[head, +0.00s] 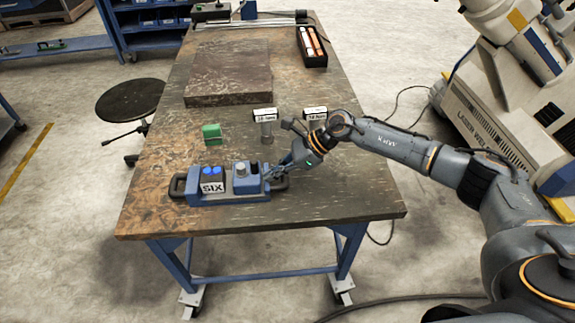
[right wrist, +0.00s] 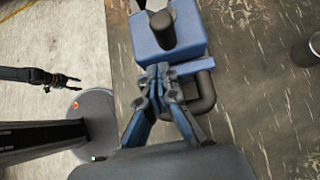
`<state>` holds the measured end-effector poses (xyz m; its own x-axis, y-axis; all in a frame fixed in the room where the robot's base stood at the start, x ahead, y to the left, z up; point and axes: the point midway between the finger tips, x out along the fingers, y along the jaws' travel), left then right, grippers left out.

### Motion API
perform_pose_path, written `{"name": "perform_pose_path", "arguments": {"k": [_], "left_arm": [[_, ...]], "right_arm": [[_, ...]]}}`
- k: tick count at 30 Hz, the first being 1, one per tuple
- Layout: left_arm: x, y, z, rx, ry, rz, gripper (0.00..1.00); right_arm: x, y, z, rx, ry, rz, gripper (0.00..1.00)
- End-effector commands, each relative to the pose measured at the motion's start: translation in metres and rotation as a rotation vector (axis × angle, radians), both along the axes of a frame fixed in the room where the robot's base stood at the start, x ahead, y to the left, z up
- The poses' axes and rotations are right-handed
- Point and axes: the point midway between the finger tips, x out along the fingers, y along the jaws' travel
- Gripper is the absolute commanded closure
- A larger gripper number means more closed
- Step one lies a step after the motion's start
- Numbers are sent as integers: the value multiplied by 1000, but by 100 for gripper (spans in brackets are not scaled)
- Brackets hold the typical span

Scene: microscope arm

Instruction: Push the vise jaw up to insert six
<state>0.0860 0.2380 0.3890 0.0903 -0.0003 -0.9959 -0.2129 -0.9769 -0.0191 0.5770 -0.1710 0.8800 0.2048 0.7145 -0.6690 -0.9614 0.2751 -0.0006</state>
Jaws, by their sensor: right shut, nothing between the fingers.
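The blue-grey vise (head: 232,196) lies near the front edge of the table, with a black handle at each end. Insert six (head: 212,187), a dark block with blue dots on top and a white SIX label, sits in its left part. The vise jaw (head: 247,182), blue with an upright knob, stands just right of the insert; any gap is too small to judge. It also shows in the right wrist view (right wrist: 190,48). My right gripper (head: 268,174) is shut and empty at the jaw's right side, its tips (right wrist: 158,72) at or touching it. My left gripper (right wrist: 70,82) hangs off the table, its opening unclear.
A dark stone slab (head: 228,80) and a black tray (head: 312,48) lie farther back. The table in front of the slab is partly clear.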

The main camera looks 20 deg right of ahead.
Motion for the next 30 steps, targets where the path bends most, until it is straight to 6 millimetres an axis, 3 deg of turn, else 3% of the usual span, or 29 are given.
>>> {"name": "perform_pose_path", "arguments": {"k": [13,21,30], "left_arm": [[0,-1,1,0,-1,1,60],[1,-3,-9,-4,-1,2,60],[1,-5,-8,-7,-2,0,60]], "right_arm": [[2,5,0,0,0,-1,100],[11,37,-1,2,-2,1,100],[11,39,0,2,-1,0,100]]}}
